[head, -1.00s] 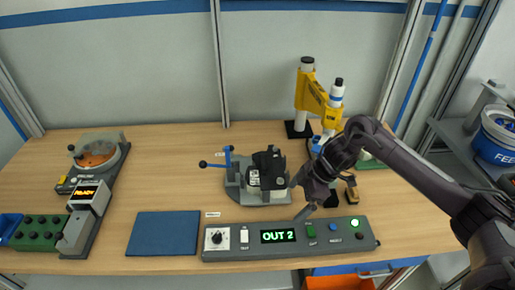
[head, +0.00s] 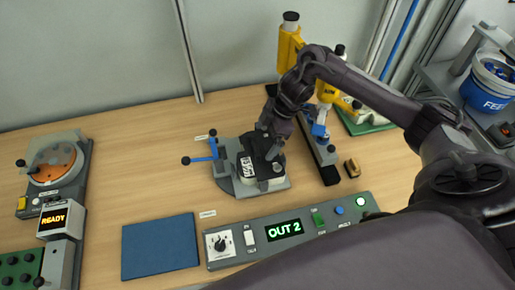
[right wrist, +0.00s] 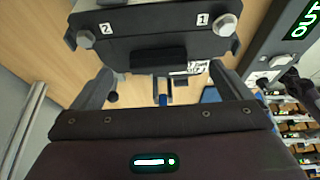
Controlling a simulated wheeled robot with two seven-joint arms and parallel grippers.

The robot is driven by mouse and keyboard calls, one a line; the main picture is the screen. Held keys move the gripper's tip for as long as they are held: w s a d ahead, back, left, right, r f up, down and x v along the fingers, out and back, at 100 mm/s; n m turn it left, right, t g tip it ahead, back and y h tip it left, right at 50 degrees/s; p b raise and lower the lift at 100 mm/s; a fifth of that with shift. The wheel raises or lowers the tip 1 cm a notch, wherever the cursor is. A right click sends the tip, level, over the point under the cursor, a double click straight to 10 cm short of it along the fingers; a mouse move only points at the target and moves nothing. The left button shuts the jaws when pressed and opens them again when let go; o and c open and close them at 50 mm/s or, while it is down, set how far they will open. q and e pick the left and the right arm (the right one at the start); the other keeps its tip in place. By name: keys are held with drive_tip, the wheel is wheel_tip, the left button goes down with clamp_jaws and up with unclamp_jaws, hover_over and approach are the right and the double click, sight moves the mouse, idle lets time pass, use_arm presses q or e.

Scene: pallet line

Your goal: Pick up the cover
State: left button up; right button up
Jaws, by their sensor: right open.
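The cover (head: 263,163) looks like a black piece on top of the grey fixture (head: 228,186) in the middle of the bench. In the right wrist view the dark cover (right wrist: 120,45) shows bolt heads marked 1 and 2 and a black raised block (right wrist: 158,60). My right gripper (head: 268,142) is over the fixture, close to the cover. In the right wrist view its two fingers (right wrist: 162,88) are spread apart with the block between and beyond them. Contact cannot be told. My left gripper is not in view.
A control panel (head: 262,252) reading OUT 2 lies in front of the fixture, with a blue mat (head: 160,246) to its left. A yellow press (head: 289,45) stands behind right. A blue-handled clamp (head: 205,158) sits at the fixture's left. A READY station (head: 55,218) is far left.

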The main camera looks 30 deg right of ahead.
sight(260, 144)
drive_tip(key=x, duration=0.1)
drive_tip(key=p+x, duration=0.1)
drive_tip(key=x, duration=0.2)
drive_tip(key=shift+w+a, duration=0.15)
drive_tip(key=shift+w, duration=0.15)
drive_tip(key=shift+s, duration=0.15)
drive_tip(key=c, duration=1.1)
